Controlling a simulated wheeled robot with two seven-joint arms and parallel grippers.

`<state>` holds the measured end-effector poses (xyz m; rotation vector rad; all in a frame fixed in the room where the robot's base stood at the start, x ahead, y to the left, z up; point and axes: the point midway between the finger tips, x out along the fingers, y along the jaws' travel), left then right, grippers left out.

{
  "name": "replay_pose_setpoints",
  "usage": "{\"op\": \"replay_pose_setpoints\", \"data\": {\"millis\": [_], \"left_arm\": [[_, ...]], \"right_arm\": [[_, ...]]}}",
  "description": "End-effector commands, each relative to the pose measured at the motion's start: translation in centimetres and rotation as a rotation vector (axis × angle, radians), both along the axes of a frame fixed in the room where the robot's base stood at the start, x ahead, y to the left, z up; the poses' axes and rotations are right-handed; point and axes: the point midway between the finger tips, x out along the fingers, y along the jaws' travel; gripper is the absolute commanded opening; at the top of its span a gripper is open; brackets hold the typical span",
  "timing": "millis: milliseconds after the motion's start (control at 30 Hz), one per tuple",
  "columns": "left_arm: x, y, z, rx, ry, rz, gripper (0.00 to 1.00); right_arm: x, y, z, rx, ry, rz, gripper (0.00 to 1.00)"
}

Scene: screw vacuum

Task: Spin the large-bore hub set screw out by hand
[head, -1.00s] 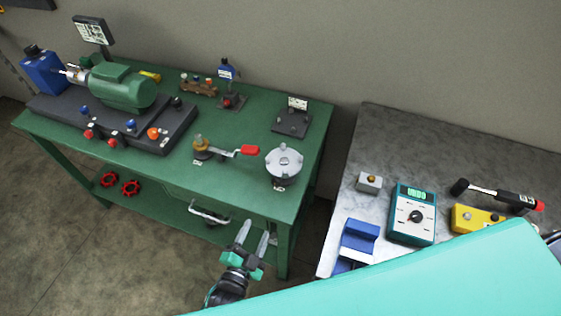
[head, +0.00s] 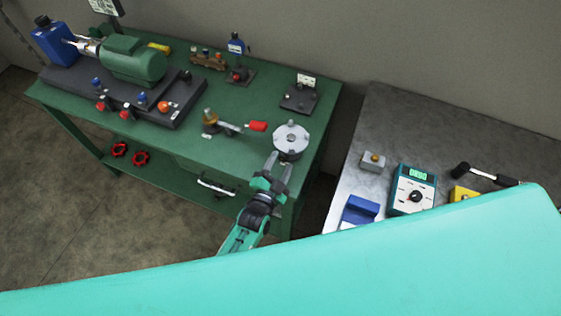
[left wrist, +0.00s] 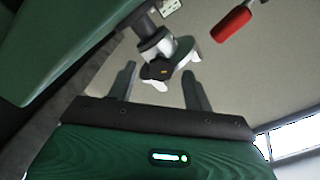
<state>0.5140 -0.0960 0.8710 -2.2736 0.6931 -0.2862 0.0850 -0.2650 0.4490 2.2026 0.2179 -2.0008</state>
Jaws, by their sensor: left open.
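A round silver hub (head: 291,139) with small bolts or lugs on its face sits at the green bench's front right corner. It seems to be the silver part (left wrist: 165,48) in the left wrist view, seen tilted beyond my fingers. Which of its parts is the set screw I cannot tell. My left gripper (head: 280,162) is open, just in front of the hub and pointing at it. In the left wrist view the two fingers (left wrist: 160,88) stand apart, with nothing clearly held. My right gripper is not in view.
The green bench (head: 225,152) also holds a red-handled valve (head: 230,124) left of the hub, a green motor (head: 132,62) and a small dark stand (head: 299,98). A drawer handle (head: 215,187) sticks out in front. A grey table (head: 415,125) with a meter (head: 412,190) stands right.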

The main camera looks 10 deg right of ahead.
Motion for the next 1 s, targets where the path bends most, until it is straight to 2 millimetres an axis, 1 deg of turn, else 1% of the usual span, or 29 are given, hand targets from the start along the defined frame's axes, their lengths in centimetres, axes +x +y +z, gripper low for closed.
{"op": "replay_pose_setpoints", "data": {"millis": [100,367,400,467,500,567,600,633,867,1000], "left_arm": [[0.46,-0.27,0.03,0.000,0.000,0.000,0.52],[0.51,-0.32,-0.02,0.000,0.000,0.000,0.52],[0.51,-0.32,-0.02,0.000,0.000,0.000,0.48],[0.50,-0.31,-0.02,0.000,0.000,0.000,0.36],[0.51,-0.31,-0.01,0.000,0.000,0.000,0.28],[0.50,-0.31,-0.02,0.000,0.000,0.000,0.16],[0.50,-0.31,-0.02,0.000,0.000,0.000,0.08],[0.49,-0.31,-0.02,0.000,0.000,0.000,0.07],[0.49,-0.29,-0.06,-0.014,0.009,0.000,0.07],[0.48,-0.30,-0.09,-0.051,0.036,0.000,0.07]], "right_arm": [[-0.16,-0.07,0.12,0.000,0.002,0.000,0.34],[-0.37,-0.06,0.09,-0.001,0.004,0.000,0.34],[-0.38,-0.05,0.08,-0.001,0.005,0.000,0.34],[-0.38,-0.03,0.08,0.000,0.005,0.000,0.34],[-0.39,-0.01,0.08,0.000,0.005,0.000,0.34],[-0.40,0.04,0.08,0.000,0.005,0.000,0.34],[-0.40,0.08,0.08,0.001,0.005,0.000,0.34],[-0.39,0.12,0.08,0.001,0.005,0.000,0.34],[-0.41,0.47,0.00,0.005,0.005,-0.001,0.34],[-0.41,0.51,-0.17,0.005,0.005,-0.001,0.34]]}}
